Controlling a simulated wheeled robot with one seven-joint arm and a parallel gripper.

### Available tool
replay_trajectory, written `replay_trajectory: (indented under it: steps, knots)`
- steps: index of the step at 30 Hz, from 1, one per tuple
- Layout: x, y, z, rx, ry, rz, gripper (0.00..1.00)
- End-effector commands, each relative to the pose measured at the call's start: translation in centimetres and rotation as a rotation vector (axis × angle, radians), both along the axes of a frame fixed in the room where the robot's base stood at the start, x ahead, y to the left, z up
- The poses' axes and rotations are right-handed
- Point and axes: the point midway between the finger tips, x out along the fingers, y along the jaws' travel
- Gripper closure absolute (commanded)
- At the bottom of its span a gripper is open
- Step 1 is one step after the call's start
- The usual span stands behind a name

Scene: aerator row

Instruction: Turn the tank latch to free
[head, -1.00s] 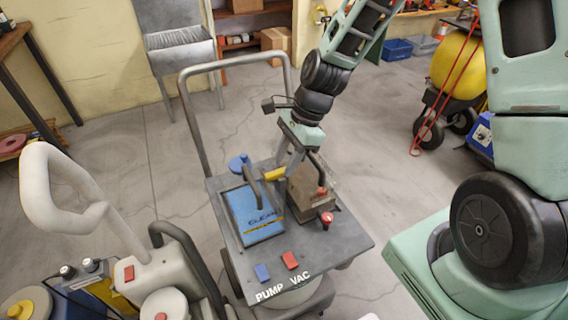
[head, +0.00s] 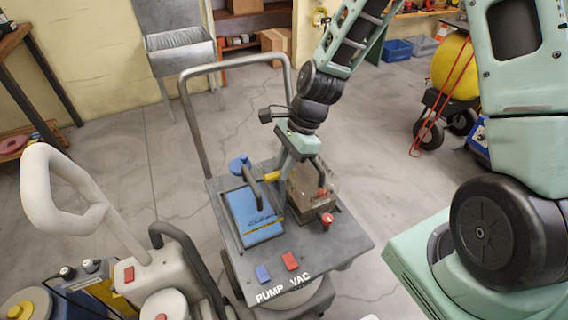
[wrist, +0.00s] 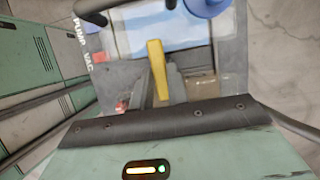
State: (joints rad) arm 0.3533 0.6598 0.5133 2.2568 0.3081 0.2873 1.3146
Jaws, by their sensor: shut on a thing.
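The yellow latch handle (head: 271,177) sits on top of the grey pump cart (head: 335,247), between the blue tank marked CLEAN (head: 252,219) and a brownish tank (head: 309,201). My gripper (head: 284,175) reaches down from above and is shut on the handle's right part, which it partly hides. In the wrist view the yellow handle (wrist: 157,70) stands near the middle, running up and down the picture. I cannot read any latch marking.
A blue knob (head: 240,162) and a dark bent handle stand close left of the latch. The cart's push bar (head: 190,110) rises behind. A white-handled machine (head: 85,200) stands left.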

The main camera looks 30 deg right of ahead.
Motion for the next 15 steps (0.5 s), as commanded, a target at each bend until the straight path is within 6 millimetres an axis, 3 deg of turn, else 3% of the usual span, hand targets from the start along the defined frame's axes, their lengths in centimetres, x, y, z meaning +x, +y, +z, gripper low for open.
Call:
replay_trajectory:
  steps: [15]
  knots:
    - [0.42, 0.15, 0.38, 0.000, 0.002, 0.362, 1.00]
